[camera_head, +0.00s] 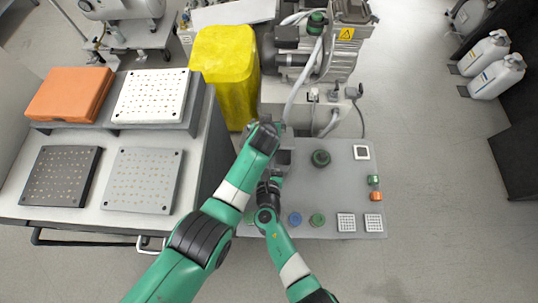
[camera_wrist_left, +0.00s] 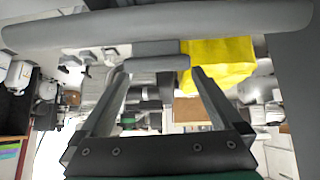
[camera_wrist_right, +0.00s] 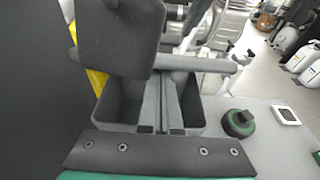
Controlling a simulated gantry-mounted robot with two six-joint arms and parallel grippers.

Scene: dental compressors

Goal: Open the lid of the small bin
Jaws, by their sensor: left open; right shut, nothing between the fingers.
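The small grey bin (camera_head: 285,159) stands on the grey table, partly hidden by my arms in the head view. In the right wrist view the bin (camera_wrist_right: 117,108) shows its open inside. A long grey edge, which looks like the raised lid (camera_wrist_right: 218,65), crosses above it; a dark plate in front hides part of it. The lid edge (camera_wrist_left: 80,28) also spans the top of the left wrist view. My left gripper (camera_head: 281,127) is open at the bin's far side; whether it touches the lid is unclear. My right gripper (camera_wrist_right: 168,76) is shut and empty, its fingers over the bin opening.
A yellow bin (camera_head: 224,75) and a compressor (camera_head: 320,50) stand behind the grey table (camera_head: 340,205). A green-black knob (camera_head: 320,158) sits right of the bin, with small coloured caps and white tiles around. A cart (camera_head: 105,215) with perforated blocks stands left.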

